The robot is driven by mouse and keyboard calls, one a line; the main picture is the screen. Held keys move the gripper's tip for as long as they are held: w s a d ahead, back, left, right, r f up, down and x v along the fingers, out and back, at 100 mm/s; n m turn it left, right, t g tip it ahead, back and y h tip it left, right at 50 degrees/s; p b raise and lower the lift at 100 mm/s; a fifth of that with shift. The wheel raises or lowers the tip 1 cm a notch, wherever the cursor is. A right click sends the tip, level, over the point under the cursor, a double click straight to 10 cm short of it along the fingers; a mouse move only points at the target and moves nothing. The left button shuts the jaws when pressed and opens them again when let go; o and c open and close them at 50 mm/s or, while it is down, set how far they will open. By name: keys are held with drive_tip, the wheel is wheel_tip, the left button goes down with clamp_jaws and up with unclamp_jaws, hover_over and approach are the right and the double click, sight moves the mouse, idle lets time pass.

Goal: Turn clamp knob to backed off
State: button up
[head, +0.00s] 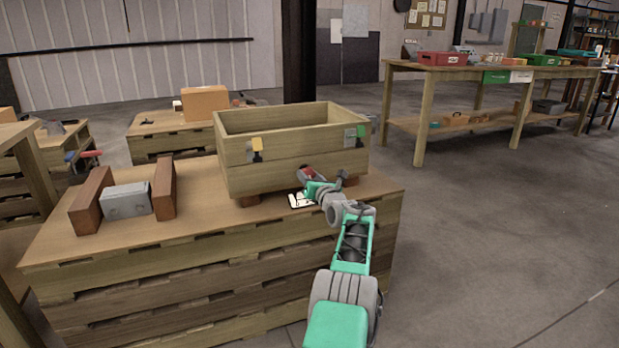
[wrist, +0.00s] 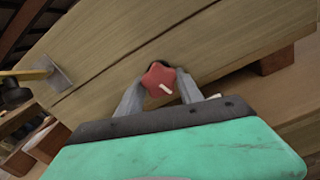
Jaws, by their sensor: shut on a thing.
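The clamp knob (wrist: 159,80) is red and lobed with a pale mark on its face, and sits against the wooden side of a box. In the wrist view my gripper (wrist: 160,88) has one grey finger on each side of it, shut on it. In the head view the knob (head: 307,174) shows as a small red patch low on the front of the wooden box (head: 240,178). My gripper (head: 308,184) reaches it from the right, and the wrist partly hides it. The base of the knob is hidden.
The box stands on brown blocks (head: 249,201) on a pallet-stack bench (head: 200,235). A grey metal block (head: 126,200) lies between two brown blocks at left. A long table (head: 430,72) with bins stands behind. Floor at right is clear.

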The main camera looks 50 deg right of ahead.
drive_tip(key=o, duration=1.4)
drive_tip(key=v, duration=0.8)
drive_tip(key=shift+w, duration=0.15)
